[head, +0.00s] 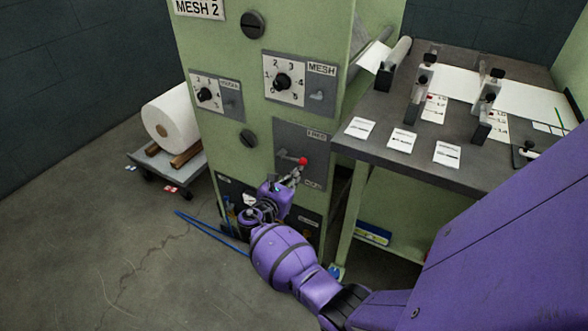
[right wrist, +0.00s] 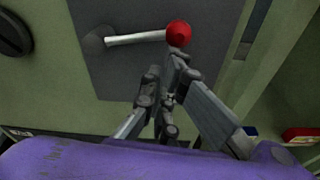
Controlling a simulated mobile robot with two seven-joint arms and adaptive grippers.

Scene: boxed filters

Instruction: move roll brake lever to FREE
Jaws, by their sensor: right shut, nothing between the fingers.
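The roll brake lever is a pale rod (right wrist: 135,38) ending in a red knob (head: 303,160), on a grey plate (head: 290,137) on the green cabinet. It points right, nearly level. The plate's upper label reads FREE (head: 316,134); its lower label is too small to read. My right gripper (head: 297,172) is shut and empty, with its fingertips just below the knob. In the right wrist view the red knob (right wrist: 178,33) sits right above the fingertips (right wrist: 174,62); I cannot tell whether they touch. My left gripper is out of view.
Two MESH dials (head: 283,82) (head: 204,95) sit higher on the cabinet. A grey bench (head: 376,128) with white cards and clamps stands to the right. A white roll (head: 174,115) rests on a low cart at left. A blue rod (head: 212,233) lies on the otherwise largely clear floor.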

